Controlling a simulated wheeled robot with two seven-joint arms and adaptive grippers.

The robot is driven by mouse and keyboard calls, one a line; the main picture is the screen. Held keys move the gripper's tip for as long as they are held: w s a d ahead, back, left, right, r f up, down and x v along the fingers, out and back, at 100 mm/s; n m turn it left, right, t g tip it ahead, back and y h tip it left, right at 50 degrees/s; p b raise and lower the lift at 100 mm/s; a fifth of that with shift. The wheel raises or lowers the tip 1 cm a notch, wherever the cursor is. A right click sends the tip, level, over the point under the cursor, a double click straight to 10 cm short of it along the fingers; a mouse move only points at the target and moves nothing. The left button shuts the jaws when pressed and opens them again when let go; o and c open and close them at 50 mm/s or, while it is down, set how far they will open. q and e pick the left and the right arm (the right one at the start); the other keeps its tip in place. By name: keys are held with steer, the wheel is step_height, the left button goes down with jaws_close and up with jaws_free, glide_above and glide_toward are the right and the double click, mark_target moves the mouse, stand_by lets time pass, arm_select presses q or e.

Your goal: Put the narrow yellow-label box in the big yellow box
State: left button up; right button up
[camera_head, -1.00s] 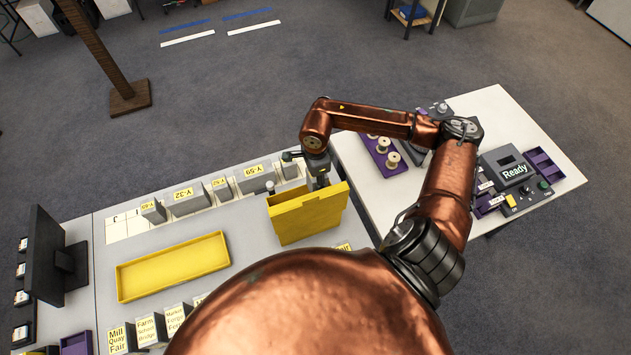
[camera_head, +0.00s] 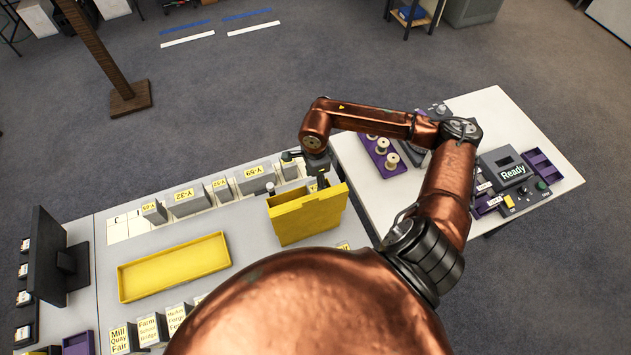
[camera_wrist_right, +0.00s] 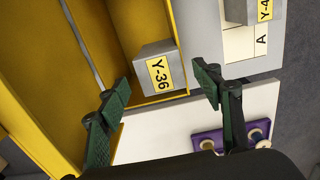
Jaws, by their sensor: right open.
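The narrow box with the yellow Y-36 label (camera_wrist_right: 148,52) shows in the right wrist view inside the end of the big yellow box (camera_wrist_right: 22,95), near its corner. In the head view the big yellow box (camera_head: 305,222) stands at the right end of the long table, and its tall front wall hides what is inside. My right gripper (camera_head: 321,182) is over the far side of that box. In the wrist view its green-padded fingers (camera_wrist_right: 164,82) are open, one on either side of the Y-36 box, with visible gaps. My left gripper is not in view.
A row of grey yellow-label boxes (camera_head: 187,201) stands along the table's far edge. A shallow yellow tray (camera_head: 174,267) lies left of the big box. A white side table holds a purple spool rack (camera_head: 381,157) and a device reading Ready (camera_head: 507,166). A monitor (camera_head: 50,258) stands at left.

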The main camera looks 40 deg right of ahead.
step_height(320, 180, up, 12)
steer(key=b, duration=0.2)
